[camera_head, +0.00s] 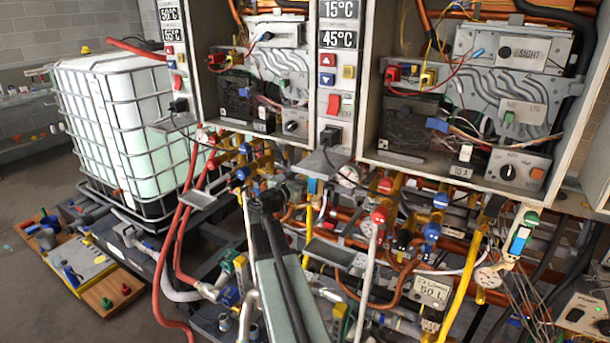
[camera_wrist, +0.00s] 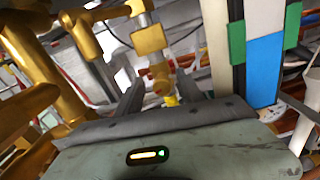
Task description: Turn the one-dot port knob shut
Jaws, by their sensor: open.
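My gripper (camera_wrist: 162,90) is open in the wrist view, with its two dark fingers apart. Brass pipework (camera_wrist: 150,40) and a small yellow piece (camera_wrist: 170,100) show beyond and between the fingers; I cannot tell that they are touched. In the head view my arm reaches up from the bottom middle and its end is among the pipes below the left heater. Several small knobs show there, among them a red knob (camera_head: 378,215), a blue knob (camera_head: 432,230) and another blue knob (camera_head: 242,173). No dot marks are readable, so I cannot tell which is the one-dot port knob.
Open heater cabinets (camera_head: 370,80) hang above. Red hoses (camera_head: 170,250), a yellow pipe (camera_head: 465,280) and many wires crowd the space around my arm. A caged white tank (camera_head: 115,130) stands at the left. A blue, white and green part (camera_wrist: 265,60) is close at the right in the wrist view.

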